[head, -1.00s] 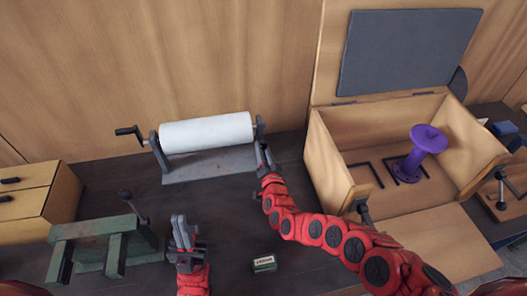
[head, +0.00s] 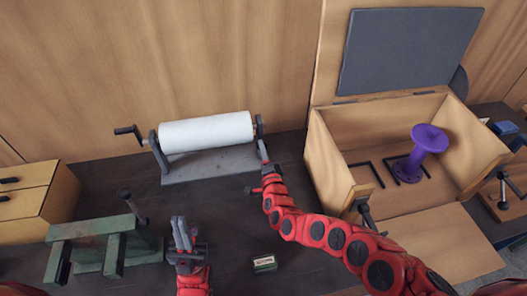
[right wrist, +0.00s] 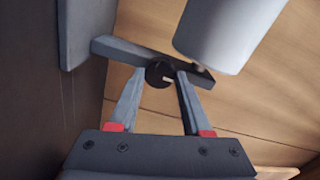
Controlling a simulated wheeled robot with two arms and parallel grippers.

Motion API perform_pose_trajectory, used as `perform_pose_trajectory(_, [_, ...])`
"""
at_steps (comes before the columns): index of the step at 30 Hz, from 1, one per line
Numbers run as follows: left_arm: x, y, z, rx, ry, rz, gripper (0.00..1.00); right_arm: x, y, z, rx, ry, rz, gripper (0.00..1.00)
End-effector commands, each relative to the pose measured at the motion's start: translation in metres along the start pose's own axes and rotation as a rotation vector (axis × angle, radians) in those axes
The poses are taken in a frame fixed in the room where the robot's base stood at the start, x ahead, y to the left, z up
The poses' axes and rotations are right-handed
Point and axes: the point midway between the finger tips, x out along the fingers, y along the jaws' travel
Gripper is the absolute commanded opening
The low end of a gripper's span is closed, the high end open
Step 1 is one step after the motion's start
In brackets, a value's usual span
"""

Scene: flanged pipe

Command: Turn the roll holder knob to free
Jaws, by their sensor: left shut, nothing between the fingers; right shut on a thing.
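The roll holder carries a white roll (head: 206,132) between two grey end brackets on a grey base (head: 212,164). Its black round knob (right wrist: 158,74) shows in the right wrist view on the grey bracket arm (right wrist: 120,50), with a small pale mark on its face. My right gripper (head: 262,152) is at the right end of the holder, its two fingers closed on either side of the knob. The knob itself is hidden in the head view. My left gripper (head: 180,234) is shut and empty over the table, front left of the holder.
A crank handle (head: 127,131) sticks out at the holder's left end. A green vise (head: 100,236) and a wooden drawer unit (head: 38,200) are at left. An open wooden box (head: 330,165) with a purple spool (head: 425,145) stands at right.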

Motion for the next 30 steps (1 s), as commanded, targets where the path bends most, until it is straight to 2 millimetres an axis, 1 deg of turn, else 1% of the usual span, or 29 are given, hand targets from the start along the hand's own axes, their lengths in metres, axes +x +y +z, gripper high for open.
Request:
perform_pose_trajectory(11, [0.000, 0.000, 0.000, 0.000, 0.000, 0.000, 0.00, 0.001, -0.001, -0.002, 0.005, 0.004, -0.002, 0.00])
perform_pose_trajectory(12, [0.000, 0.000, 0.000, 0.000, 0.000, 0.000, 0.00, 0.001, -0.001, -0.002, 0.005, 0.004, -0.002, 0.55])
perform_pose_trajectory(16, [0.000, 0.000, 0.000, 0.000, 0.000, 0.000, 0.00, 0.000, -0.001, -0.001, 0.004, 0.003, -0.001, 0.78])
perform_pose_trajectory(25, [0.001, 0.000, 0.000, 0.000, 0.000, 0.000, 0.00, -0.001, -0.001, -0.001, 0.004, 0.001, 0.000, 0.78])
perform_pose_trajectory(28, [0.007, 0.000, -0.001, 0.000, 0.000, 0.000, 0.00, -0.005, -0.002, -0.001, 0.003, -0.001, 0.002, 0.78])
perform_pose_trajectory(30, [0.014, -0.001, -0.002, 0.000, 0.000, 0.000, 0.00, -0.012, -0.003, 0.000, 0.003, -0.002, 0.004, 0.78])
